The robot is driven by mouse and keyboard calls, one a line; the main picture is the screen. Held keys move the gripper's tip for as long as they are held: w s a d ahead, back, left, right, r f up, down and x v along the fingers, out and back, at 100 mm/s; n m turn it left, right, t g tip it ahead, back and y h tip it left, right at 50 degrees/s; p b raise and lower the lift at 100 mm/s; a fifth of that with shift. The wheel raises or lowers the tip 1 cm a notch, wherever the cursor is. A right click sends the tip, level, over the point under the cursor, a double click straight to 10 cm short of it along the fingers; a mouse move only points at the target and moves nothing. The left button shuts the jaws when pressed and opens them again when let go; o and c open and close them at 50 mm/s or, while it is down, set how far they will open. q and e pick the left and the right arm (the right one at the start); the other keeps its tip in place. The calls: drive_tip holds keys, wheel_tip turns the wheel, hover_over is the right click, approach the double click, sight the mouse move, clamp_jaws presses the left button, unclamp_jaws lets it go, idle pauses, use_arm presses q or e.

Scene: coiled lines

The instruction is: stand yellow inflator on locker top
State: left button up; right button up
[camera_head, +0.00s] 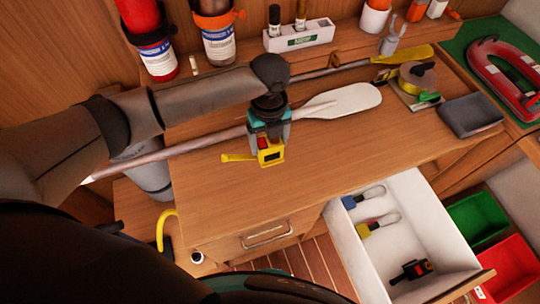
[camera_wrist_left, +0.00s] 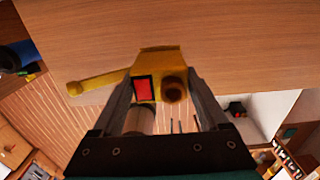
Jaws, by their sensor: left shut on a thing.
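The yellow inflator (camera_head: 271,155) has a red panel and a yellow arm sticking out to the left. My left gripper (camera_head: 268,142) is shut on it over the middle of the wooden locker top (camera_head: 215,175). In the left wrist view the inflator (camera_wrist_left: 158,62) sits between the two fingers, with its red panel and a round brown part facing the camera. Whether its underside touches the locker top is hidden. My right gripper is not in view.
A paddle (camera_head: 345,101) lies behind the gripper. A grey tray (camera_head: 470,115) and a tape roll (camera_head: 417,76) lie at the right. Bottles and a white holder (camera_head: 298,36) line the back. An open white drawer (camera_head: 405,225) juts out in front. The top's front left is clear.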

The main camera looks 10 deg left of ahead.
sight(269, 141)
use_arm(q)
drive_tip(key=shift+f+b, duration=0.35)
drive_tip(key=shift+f, duration=3.25)
drive_tip(key=shift+f, duration=0.1)
drive_tip(key=o, duration=1.4)
drive_tip(key=shift+o, duration=0.2)
wheel_tip(269, 141, up, 12)
drive_tip(key=shift+r+p, duration=0.15)
drive_tip(key=shift+p, duration=0.35)
